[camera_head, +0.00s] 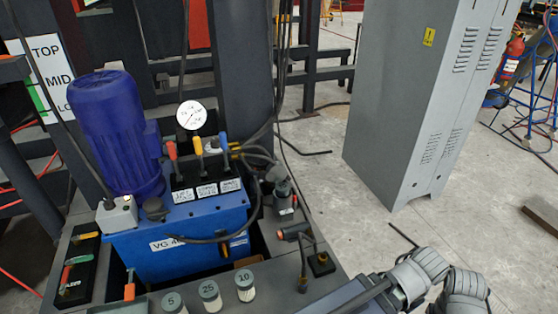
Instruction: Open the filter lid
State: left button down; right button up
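A blue hydraulic unit (178,250) stands at the left centre, with a blue motor (110,130) on top. A dark cylindrical housing with a rounded top (283,193) stands at its right side, near several hoses. A black round cap (155,208) sits on the unit's top at the front left. I cannot tell for certain which of these is the filter lid; both look closed.
White cylinders marked 5 (173,303), 25 (209,296) and 10 (245,287) stand along the front edge. Coloured levers (196,150) and a round gauge (191,114) rise from the unit. A grey cabinet (405,110) stands behind right. The floor between is mostly clear.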

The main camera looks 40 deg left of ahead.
aim_at(280, 170)
jog(key=i+l+u, duration=0.1)
jog(key=u, duration=0.7)
jog(key=i+l+u, duration=0.35)
jog(key=l+u, duration=0.15)
jog(key=l, duration=0.2)
jog(key=i+l+u, duration=0.25)
jog(key=l, duration=0.2)
jog(key=i+l, duration=0.1)
jog(key=l, duration=0.55)
jog(key=i+l, duration=0.1)
jog(key=l, duration=0.55)
jog(key=i+u, duration=0.05)
